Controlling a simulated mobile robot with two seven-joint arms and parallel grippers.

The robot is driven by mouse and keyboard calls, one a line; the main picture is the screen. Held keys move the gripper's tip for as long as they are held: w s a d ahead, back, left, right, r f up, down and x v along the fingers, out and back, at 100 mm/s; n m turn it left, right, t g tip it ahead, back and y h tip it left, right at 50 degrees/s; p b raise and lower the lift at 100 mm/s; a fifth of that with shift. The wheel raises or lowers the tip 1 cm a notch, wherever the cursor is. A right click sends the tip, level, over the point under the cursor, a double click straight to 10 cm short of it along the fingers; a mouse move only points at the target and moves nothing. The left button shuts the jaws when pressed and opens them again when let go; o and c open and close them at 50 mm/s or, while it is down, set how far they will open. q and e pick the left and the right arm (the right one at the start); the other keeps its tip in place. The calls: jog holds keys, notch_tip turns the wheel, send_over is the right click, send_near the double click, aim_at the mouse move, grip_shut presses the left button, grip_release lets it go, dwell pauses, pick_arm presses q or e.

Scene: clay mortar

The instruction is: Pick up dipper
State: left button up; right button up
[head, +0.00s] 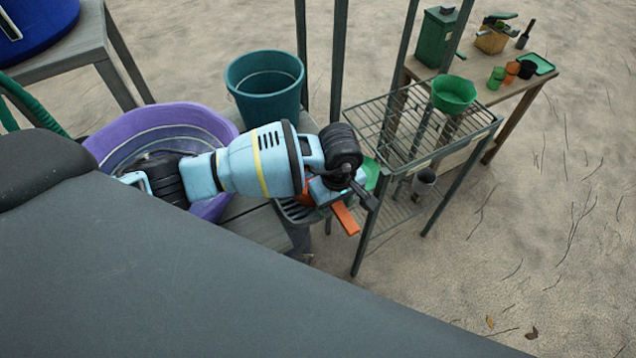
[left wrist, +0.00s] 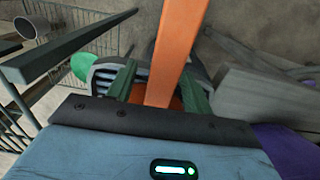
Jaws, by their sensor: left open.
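An orange dipper (head: 346,219) shows beside a dark slatted holder (head: 295,212) at the end of the grey bench. Its long flat handle sticks out past my left gripper (head: 350,190), which hides part of it in the head view. In the left wrist view the orange handle (left wrist: 172,55) runs between the two dark green fingers of the left gripper (left wrist: 157,88). The fingers stand apart on either side of the handle. I cannot tell whether either finger touches it. The dipper's lower end is hidden behind the gripper. My right gripper is not in view.
A purple tub (head: 130,135) and a teal bucket (head: 265,85) stand close to the left arm. A wire rack (head: 400,115) with a green bowl (head: 453,94) stands just right. A wooden table (head: 520,88) is farther back. The sandy floor at right is mostly clear.

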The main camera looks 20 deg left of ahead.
pick_arm(q)
jog(key=shift+f, duration=0.4)
jog(key=shift+c, duration=0.3)
grip_shut()
jog(key=shift+r, duration=0.2)
notch_tip(320, 180, up, 4)
jog(key=shift+f, duration=0.25)
jog(key=s+d, duration=0.3)
jog(key=s, duration=0.4)
jog(key=s+d+r, duration=0.1)
jog(key=s+d, duration=0.3)
jog(key=s, duration=0.3)
jog(key=shift+s+b, duration=0.2)
jog(key=shift+b, duration=0.1)
